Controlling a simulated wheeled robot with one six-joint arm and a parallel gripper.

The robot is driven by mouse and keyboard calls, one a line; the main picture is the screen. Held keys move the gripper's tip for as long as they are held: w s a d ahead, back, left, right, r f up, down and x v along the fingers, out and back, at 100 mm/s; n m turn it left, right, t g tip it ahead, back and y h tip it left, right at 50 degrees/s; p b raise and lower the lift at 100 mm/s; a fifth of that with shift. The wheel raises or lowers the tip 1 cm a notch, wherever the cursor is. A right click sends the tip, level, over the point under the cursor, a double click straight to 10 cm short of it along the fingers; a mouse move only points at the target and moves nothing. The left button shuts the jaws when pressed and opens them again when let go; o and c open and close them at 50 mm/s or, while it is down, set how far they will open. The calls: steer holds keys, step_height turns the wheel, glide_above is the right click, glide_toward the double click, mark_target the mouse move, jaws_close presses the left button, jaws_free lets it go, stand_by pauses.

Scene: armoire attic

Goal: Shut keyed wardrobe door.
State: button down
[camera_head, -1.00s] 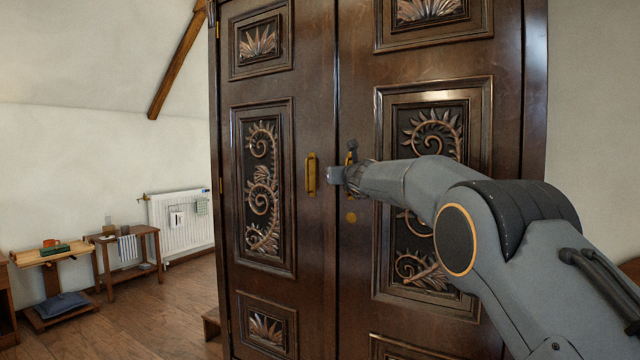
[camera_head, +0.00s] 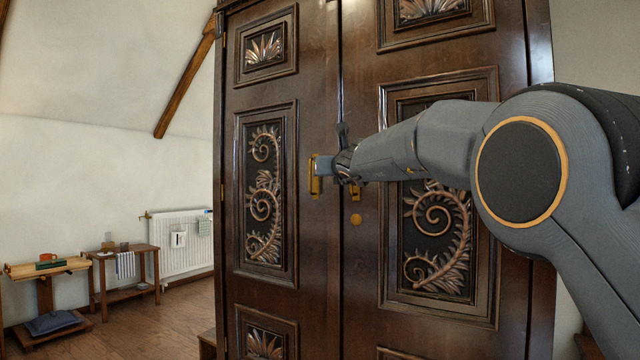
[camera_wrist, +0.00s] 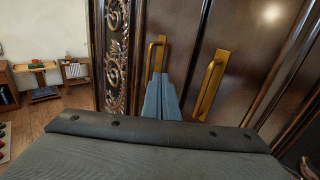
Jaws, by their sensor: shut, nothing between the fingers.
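The dark carved wardrobe has a left door (camera_head: 312,80) and a right door (camera_head: 362,90), each with an upright brass handle. The left handle (camera_head: 315,184) also shows in the wrist view (camera_wrist: 151,64). The right handle (camera_head: 355,192) is partly hidden by my wrist in the head view and clear in the wrist view (camera_wrist: 208,88). A round brass plate (camera_head: 356,219) sits on the right door below its handle. My gripper (camera_head: 322,167) is shut and empty at the left door beside its handle; contact is unclear. Both doors look nearly flush; I cannot tell whether a small gap remains.
A white radiator (camera_head: 181,243) hangs on the wall at the left. A small side table (camera_head: 128,254) and a wooden stand (camera_head: 48,268) are left of the wardrobe. The wooden floor (camera_head: 165,325) between them and the wardrobe is open.

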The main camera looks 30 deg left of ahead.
steer(key=s+b, duration=0.6)
steer(key=shift+s, duration=0.15)
